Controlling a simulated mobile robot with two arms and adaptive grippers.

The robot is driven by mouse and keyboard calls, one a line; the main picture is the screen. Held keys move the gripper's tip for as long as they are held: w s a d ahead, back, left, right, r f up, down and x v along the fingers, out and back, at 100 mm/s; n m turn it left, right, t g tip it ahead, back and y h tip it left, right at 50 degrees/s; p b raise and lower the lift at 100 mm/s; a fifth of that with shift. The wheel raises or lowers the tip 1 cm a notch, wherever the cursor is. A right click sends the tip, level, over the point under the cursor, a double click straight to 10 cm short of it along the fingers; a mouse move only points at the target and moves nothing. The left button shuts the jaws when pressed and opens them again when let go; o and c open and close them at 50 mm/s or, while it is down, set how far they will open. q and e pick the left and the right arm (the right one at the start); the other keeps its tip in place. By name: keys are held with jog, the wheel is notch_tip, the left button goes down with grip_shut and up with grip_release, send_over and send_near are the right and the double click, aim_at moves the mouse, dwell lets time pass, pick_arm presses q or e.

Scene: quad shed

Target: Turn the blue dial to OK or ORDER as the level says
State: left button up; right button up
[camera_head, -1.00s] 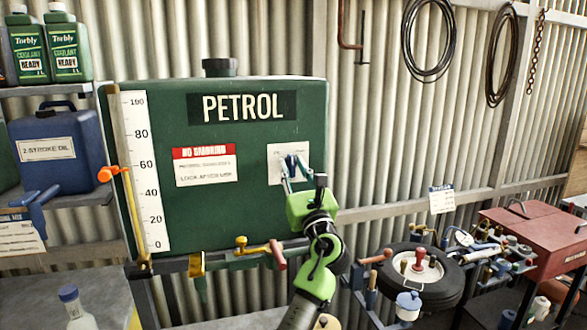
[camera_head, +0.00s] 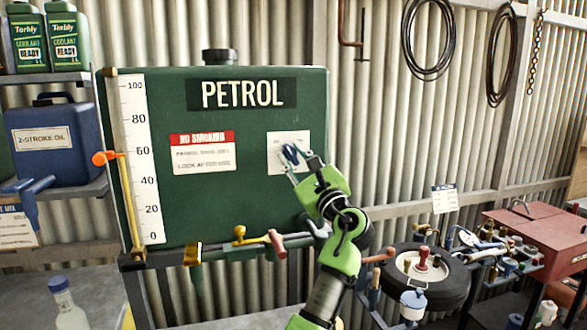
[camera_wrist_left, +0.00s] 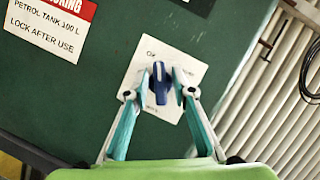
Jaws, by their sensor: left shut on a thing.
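The blue dial (camera_head: 290,153) sits on a white label plate (camera_head: 302,138) on the green PETROL tank (camera_head: 255,215). My left gripper (camera_wrist_left: 162,88) is shut on the dial, one finger on each side. In the head view the dial leans up and to the left. In the wrist view a word beginning with O is partly visible at the plate's upper left; the other lettering is too small or hidden. The level scale (camera_head: 139,150) runs 0 to 100 at the tank's left. An orange marker (camera_head: 106,157) stands near 60; the liquid line is unclear. My right gripper is out of view.
A brass tap with a red handle (camera_head: 277,243) sits below the tank. A blue 2-stroke oil can (camera_head: 75,160) stands on the left shelf. A tyre (camera_head: 447,280) and a red toolbox (camera_head: 535,240) are at the right.

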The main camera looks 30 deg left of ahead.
pick_arm(q)
jog(key=shift+f+n+g+b, duration=0.15)
jog(key=shift+n+g+b, duration=0.8)
jog(key=shift+n, duration=0.95)
jog(key=o, duration=0.7)
jog(key=shift+o, duration=0.2)
jog(key=v, duration=1.2)
jog(key=shift+f, duration=0.1)
